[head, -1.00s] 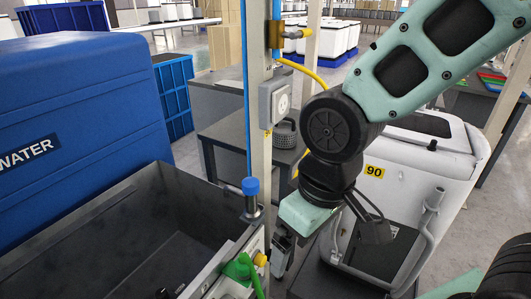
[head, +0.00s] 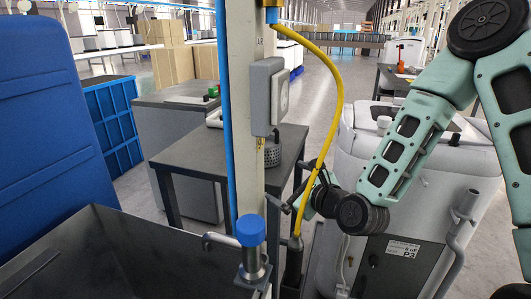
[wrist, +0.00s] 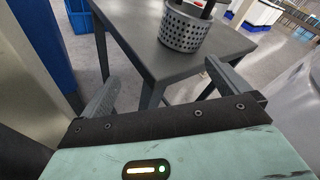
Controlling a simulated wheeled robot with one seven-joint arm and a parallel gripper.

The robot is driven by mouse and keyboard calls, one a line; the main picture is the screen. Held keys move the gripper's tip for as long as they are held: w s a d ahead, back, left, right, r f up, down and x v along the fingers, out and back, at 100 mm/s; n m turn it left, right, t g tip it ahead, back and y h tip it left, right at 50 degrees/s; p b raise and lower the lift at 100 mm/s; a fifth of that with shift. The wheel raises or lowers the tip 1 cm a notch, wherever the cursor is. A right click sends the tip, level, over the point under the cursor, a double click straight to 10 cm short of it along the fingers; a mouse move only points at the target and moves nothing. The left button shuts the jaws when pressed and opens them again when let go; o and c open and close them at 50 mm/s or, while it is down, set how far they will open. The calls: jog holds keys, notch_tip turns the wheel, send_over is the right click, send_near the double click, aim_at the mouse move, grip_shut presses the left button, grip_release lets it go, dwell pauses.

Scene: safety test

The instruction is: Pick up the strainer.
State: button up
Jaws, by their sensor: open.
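The strainer (head: 271,153) is a grey, perforated round basket standing on a dark grey table. In the head view the post and its grey box partly hide it.
The table (head: 190,157) stands behind a pale post (head: 248,180) carrying a socket box (head: 268,95) and yellow cable (head: 340,90). A blue-capped fitting (head: 251,230) and black bin (head: 85,255) are in front. A white machine (head: 420,190) stands right.

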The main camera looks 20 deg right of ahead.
aim_at(273, 144)
jog(key=w+r+m+t, duration=0.1)
jog(key=w+m, duration=0.1)
jog(key=w, duration=0.4)
jog(key=w+a+r+m+t+h, duration=0.1)
jog(key=w+m, duration=0.1)
jog(key=w, duration=0.4)
jog(key=w+r+m, duration=0.1)
jog(key=w+m, duration=0.1)
jog(key=w, duration=0.4)
jog(key=shift+a+m+t+h, duration=0.25)
jog(key=shift+m+t+h, duration=0.05)
jog(key=shift+m+t, duration=0.1)
jog(key=shift+c, duration=0.3)
jog(key=shift+r, duration=0.1)
jog(key=c, duration=0.8)
